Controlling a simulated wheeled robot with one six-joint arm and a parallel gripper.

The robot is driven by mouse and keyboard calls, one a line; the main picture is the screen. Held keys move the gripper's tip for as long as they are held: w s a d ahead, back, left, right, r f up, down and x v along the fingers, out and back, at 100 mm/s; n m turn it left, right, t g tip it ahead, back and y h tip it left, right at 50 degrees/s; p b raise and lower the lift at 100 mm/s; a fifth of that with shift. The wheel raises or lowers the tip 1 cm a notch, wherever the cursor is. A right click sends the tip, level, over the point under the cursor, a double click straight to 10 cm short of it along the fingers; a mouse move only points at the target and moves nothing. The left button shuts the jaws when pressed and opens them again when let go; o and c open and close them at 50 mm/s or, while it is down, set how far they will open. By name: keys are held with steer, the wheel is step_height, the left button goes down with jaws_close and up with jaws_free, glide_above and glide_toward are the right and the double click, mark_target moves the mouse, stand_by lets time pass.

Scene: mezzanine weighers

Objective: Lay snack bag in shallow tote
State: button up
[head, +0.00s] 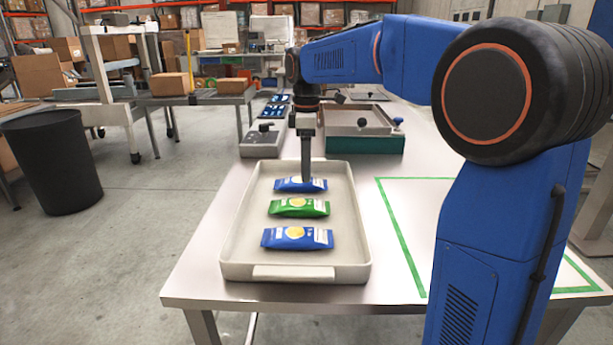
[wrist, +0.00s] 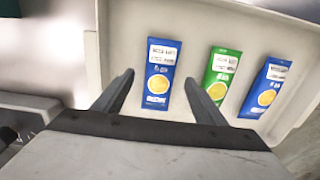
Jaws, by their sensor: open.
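The shallow tote (head: 233,247) is a pale grey tray near the table's front left corner. Three snack bags lie in it in a row: a far blue bag (head: 291,185), a green bag (head: 299,207) in the middle and a near blue bag (head: 297,238). My gripper (head: 306,177) points down at the far blue bag. In the wrist view my gripper (wrist: 159,80) is open, with the far blue bag (wrist: 160,75) showing between its fingers. The green bag (wrist: 221,75) and near blue bag (wrist: 265,90) lie to the right. I cannot tell whether the fingers touch the bag.
A grey weigher (head: 261,142) stands behind the tote. A beige tray on a green base (head: 362,145) stands behind it to the right. More blue packets (head: 272,111) lie farther back. A green-taped rectangle (head: 410,230) on the table looks empty. A black bin (head: 54,165) stands at left.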

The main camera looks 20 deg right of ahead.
step_height(320, 180, up, 7)
steer(key=shift+r, duration=0.2)
stand_by(0.4)
